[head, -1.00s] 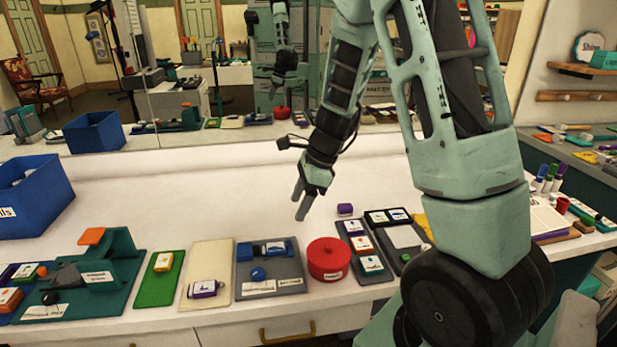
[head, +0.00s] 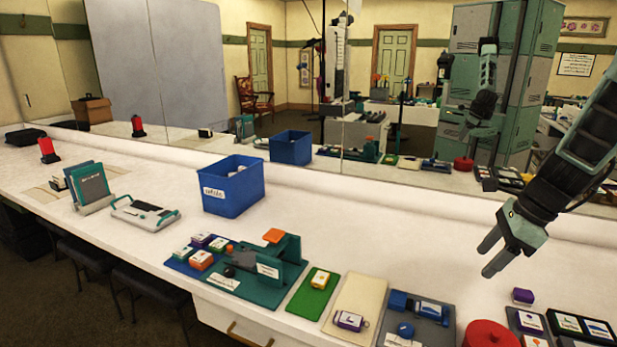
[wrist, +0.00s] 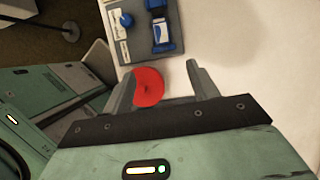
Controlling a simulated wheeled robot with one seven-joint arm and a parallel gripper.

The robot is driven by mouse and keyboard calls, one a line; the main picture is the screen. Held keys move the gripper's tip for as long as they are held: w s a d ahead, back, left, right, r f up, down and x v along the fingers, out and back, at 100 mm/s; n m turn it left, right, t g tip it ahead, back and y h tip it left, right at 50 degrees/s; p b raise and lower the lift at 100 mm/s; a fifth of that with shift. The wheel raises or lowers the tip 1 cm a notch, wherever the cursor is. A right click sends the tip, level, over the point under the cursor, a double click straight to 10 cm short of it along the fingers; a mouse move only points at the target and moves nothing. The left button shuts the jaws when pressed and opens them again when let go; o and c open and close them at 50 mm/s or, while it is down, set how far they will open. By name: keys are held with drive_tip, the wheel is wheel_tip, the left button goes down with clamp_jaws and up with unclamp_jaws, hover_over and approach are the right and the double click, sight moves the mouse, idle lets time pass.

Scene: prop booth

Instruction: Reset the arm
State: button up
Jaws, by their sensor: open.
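My gripper (head: 492,252) is open and empty in the head view, at the right, held above the white counter (head: 385,240) with its fingers pointing down and left. In the wrist view my gripper (wrist: 158,85) shows two fingers spread apart with nothing held between them. A round red lidded container (wrist: 149,87) appears beyond the fingers, lower down on the counter. The red container (head: 490,335) also shows at the bottom edge of the head view, partly cut off.
Along the front of the counter lie a teal fixture (head: 270,285), a green mat (head: 313,295), a cream board (head: 355,300) and a grey tray (head: 425,332) with blue parts. A blue bin (head: 232,190) stands behind. A mirror backs the counter. The counter's middle is clear.

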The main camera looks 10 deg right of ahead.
drive_tip(key=s+a+r+n+g, duration=0.1)
drive_tip(key=s+a+n, duration=0.2)
drive_tip(key=a+n, duration=0.55)
drive_tip(key=s+a+r+n+g, duration=0.1)
drive_tip(key=s+a+n+g, duration=0.15)
drive_tip(key=a+n, duration=0.6)
drive_tip(key=s+a+r+n+t+h, duration=0.1)
drive_tip(key=s+a+n+h, duration=0.2)
drive_tip(key=s+a+n, duration=0.9)
drive_tip(key=s+n, duration=0.3)
drive_tip(key=shift+a+p, duration=0.2)
drive_tip(key=shift+p, duration=0.1)
drive_tip(key=shift+w, duration=0.1)
